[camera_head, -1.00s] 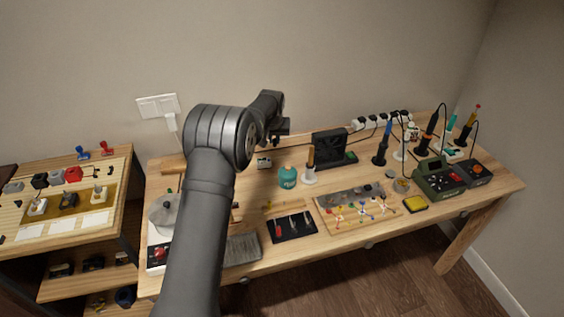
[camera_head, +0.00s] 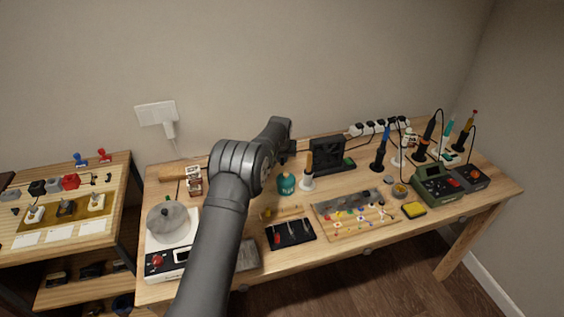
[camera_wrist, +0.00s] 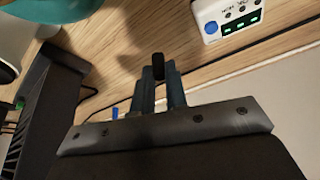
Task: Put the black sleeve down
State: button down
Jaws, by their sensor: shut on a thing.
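The black sleeve (camera_wrist: 158,66) is a small dark piece between my fingertips in the wrist view, its rounded end sticking out past them. My gripper (camera_wrist: 160,88) is shut on it. Wooden table top shows behind it; I cannot tell whether the sleeve touches the wood. In the head view my gripper (camera_head: 290,150) is over the back of the workbench, left of the black fan-like box (camera_head: 328,156). The sleeve is too small or hidden to make out there.
In the wrist view a white device with a blue button (camera_wrist: 228,20) lies close on the right, and a black box (camera_wrist: 42,115) stands left. A teal bottle (camera_head: 287,184) stands in front of my gripper. Bare wood shows around the sleeve.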

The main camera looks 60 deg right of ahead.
jog(key=shift+f, duration=0.85)
jog(key=shift+f, duration=0.1)
jog(key=c, duration=1.5)
grip_release()
jog(key=shift+o, duration=0.2)
jog(key=v, duration=1.2)
jog(key=shift+s, duration=0.1)
jog(key=x, duration=1.2)
jog(key=shift+f, duration=0.2)
jog(key=shift+r, duration=1.85)
